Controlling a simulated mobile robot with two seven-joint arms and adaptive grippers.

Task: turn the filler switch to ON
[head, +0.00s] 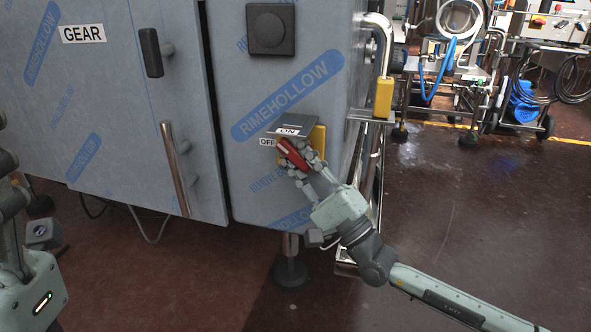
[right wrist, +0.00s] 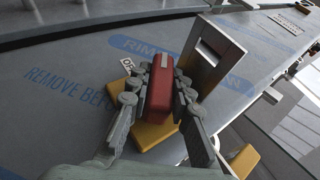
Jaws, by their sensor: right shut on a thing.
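The filler switch is a red handle (head: 293,154) on a yellow plate (head: 318,140), low on the film-wrapped front panel. An ON label (head: 289,131) sits above it on a grey tab, and an OFF label (head: 267,142) sits to its left. The handle slants, its upper-left end near OFF. My right gripper (head: 296,159) is shut on the handle. In the right wrist view the fingers flank the red handle (right wrist: 160,88), with its pale stripe showing. My left gripper (head: 6,170) is partly cut off at the left edge, away from the switch; its jaw opening is hidden.
A black square knob (head: 270,29) is above the switch. A GEAR label (head: 83,33), a black latch (head: 151,52) and a metal door handle (head: 175,168) are to the left. A yellow block (head: 384,98) hangs at the cabinet's right edge. The floor at right is open.

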